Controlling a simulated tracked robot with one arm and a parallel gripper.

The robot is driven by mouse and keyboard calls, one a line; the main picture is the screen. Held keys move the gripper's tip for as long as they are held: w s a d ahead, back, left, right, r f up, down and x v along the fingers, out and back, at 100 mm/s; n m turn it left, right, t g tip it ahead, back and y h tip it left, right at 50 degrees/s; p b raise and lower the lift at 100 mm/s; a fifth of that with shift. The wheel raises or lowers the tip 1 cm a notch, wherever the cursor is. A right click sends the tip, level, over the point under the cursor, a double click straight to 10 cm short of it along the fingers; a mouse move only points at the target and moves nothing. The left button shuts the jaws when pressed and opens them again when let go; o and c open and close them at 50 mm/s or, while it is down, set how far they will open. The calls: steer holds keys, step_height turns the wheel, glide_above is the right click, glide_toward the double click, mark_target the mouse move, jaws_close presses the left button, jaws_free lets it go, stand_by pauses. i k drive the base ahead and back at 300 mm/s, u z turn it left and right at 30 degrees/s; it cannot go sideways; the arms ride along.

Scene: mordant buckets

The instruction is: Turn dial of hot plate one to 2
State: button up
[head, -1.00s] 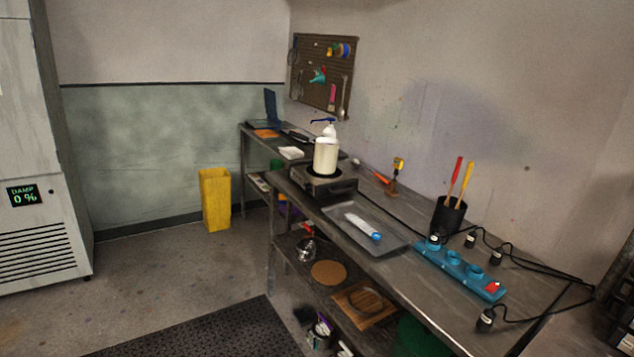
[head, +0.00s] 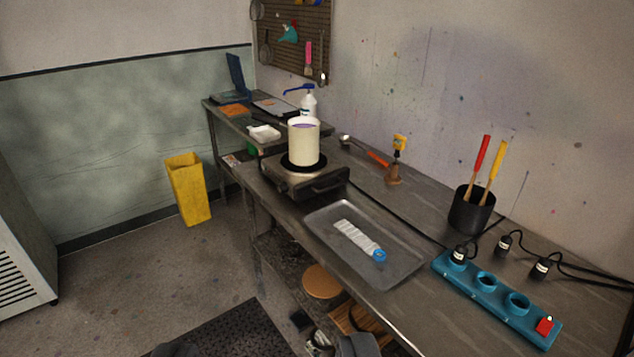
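No label shows whether this is hot plate one. My gripper (head: 265,348) shows only as two dark fingertips at the bottom edge, wide apart and empty. It is well short of the hot plate.
A blue power strip (head: 497,295) with a red switch, loose plugs and a black utensil cup (head: 471,212) are on the right. A yellow bin (head: 188,190) and dark mat (head: 222,335) are on the floor.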

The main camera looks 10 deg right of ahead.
mark_target(283, 188)
steer(key=u, duration=0.3)
steer(key=i, duration=2)
steer(key=u, duration=0.1)
